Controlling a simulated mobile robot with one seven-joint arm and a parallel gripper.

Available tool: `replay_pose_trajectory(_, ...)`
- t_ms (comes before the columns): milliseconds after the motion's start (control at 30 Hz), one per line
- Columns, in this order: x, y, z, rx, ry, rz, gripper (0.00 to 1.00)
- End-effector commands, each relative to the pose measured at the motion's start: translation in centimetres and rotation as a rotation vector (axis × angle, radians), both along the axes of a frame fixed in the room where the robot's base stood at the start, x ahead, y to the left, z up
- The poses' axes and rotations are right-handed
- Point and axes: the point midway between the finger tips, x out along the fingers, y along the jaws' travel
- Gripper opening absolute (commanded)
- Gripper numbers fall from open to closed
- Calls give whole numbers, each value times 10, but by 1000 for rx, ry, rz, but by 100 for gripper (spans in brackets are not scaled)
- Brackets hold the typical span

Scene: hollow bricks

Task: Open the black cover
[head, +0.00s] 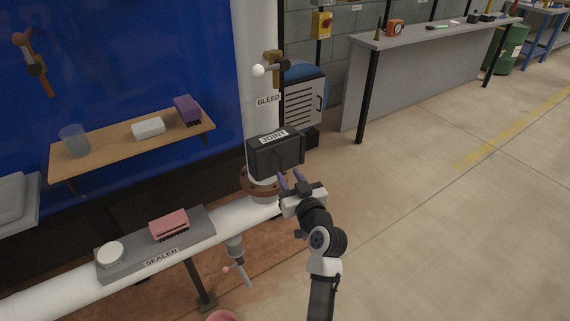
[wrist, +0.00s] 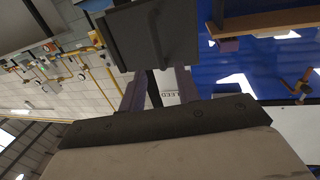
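The black cover (head: 273,159) is a dark box labelled JOINT, seated around the joint of the white pipe above a brown flange, and it looks closed. In the wrist view the cover (wrist: 133,42) shows as a dark panel with a thin raised strip, just beyond my fingertips. My gripper (head: 291,176) is just below and in front of the cover's lower right side. Its two purple fingers are apart, and they also show apart in the wrist view (wrist: 160,76). A dark narrow part shows between them; I cannot tell whether it touches them.
A bleed valve lever (head: 270,68) stands above the cover on the upright pipe. A grey SEALER tray (head: 190,240) holds a pink block (head: 169,225) and a round white piece on the left. A wooden shelf (head: 105,155) is behind. Floor to the right is clear.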

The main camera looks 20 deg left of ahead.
Motion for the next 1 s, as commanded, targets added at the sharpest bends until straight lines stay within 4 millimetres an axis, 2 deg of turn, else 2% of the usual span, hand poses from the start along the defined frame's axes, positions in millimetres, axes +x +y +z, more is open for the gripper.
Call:
replay_pose_trajectory(100, 16, 14, 2, -2, -1, 1, 32)
replay_pose_trajectory(233, 27, 24, 1, -1, -1, 1, 32)
replay_pose_trajectory(633, 34, 29, 0, 0, -1, -1, 32)
replay_pose_trajectory(667, 34, 29, 0, 0, -1, -1, 31)
replay_pose_trajectory(900, 34, 29, 0, -1, -1, -1, 0)
replay_pose_trajectory(1000, 34, 29, 0, 0, 0, -1, 0)
